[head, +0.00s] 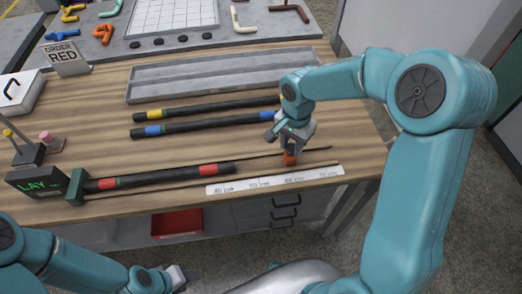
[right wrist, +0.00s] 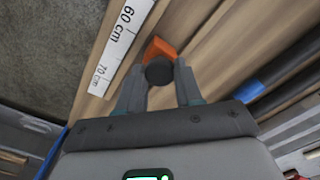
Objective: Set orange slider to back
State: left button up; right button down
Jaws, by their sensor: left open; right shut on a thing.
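The orange slider (head: 290,158) sits on the wooden table beside the white ruler strip (head: 275,180), near its right half. My right gripper (head: 290,147) reaches down over it and is shut on it. In the right wrist view the orange slider (right wrist: 160,47) shows beyond a dark round knob (right wrist: 159,71) between the fingers of my right gripper (right wrist: 160,82), close to the 60 and 70 cm marks. The fingers partly hide the slider. My left gripper (head: 178,277) is open and empty at the bottom, in front of the table.
A black hose with red bands (head: 160,177) lies left of the slider, by a green block (head: 75,187). Two banded black hoses (head: 190,127) lie behind, before a long grey tray (head: 210,77). A LAY display (head: 38,183) and an ORDER RED sign (head: 67,58) stand left.

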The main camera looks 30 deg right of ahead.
jog(key=s+d, duration=0.1)
jog(key=d, duration=0.3)
jog(key=s+d, duration=0.1)
jog(key=d, duration=0.2)
jog(key=s+d, duration=0.1)
jog(key=d, duration=0.3)
jog(key=shift+d+r+b, duration=0.2)
jog(key=shift+d+b, duration=0.1)
jog(key=shift+b, duration=0.05)
jog(key=shift+d, duration=0.1)
jog(key=c, duration=0.9)
grip_release()
jog(key=shift+o, duration=0.8)
jog(key=shift+s, duration=0.2)
jog(key=shift+w, duration=0.1)
jog(key=shift+r, duration=0.25)
notch_tip(320, 180, up, 16)
jog(key=shift+f+p, duration=0.15)
jog(key=shift+p, duration=0.2)
